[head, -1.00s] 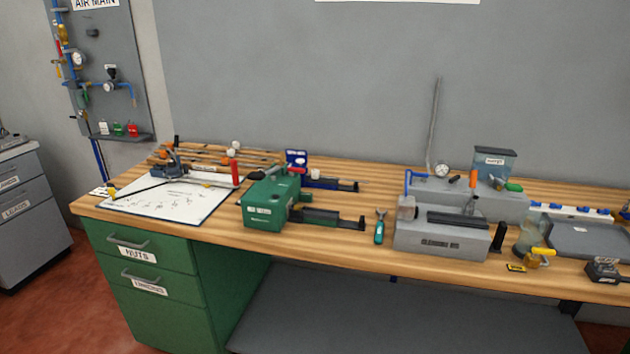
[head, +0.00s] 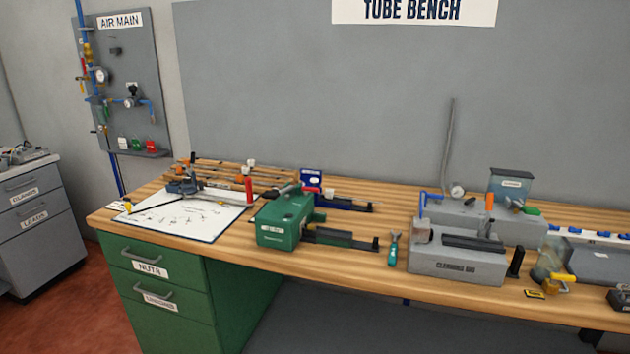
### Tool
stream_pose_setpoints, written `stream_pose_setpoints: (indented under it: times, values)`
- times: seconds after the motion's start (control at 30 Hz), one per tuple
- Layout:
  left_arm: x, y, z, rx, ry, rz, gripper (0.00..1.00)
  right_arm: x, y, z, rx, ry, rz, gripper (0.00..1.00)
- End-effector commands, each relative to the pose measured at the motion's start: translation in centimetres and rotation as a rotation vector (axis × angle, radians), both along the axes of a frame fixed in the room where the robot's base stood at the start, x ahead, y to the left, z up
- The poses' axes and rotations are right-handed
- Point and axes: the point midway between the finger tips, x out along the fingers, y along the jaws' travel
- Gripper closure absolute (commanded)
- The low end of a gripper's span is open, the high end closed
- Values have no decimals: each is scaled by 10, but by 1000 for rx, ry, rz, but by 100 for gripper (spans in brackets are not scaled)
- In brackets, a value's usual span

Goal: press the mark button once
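I cannot make out which thing is the mark button; no label that I can read says so. A green machine (head: 284,222) with a small white label, too blurred to read, sits on the bench, with a dark rail (head: 340,238) out of its right side. On the air main panel (head: 125,60) at the left wall, a small white block (head: 123,143), green block (head: 137,146) and red block (head: 151,146) sit in a row near the bottom edge. Neither of my grippers is in view.
The wooden bench (head: 225,246) crosses the view. It holds a white drawing sheet (head: 200,222), a blue machine (head: 312,182), a teal-handled tool (head: 393,251), a grey cleaning jig (head: 458,265) and a clear jar (head: 552,255). Green drawers (head: 150,250) stand below.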

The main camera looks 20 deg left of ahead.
Motion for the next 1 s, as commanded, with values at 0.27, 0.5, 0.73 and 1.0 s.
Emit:
stream_pose_setpoints:
  times: [0.27, 0.5, 0.73, 1.0]
  values:
    - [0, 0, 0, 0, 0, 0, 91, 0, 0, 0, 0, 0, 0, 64]
    - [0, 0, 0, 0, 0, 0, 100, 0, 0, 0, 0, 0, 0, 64]
    - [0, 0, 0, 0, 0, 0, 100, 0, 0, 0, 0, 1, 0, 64]
    - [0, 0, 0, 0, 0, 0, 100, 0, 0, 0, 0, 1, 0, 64]
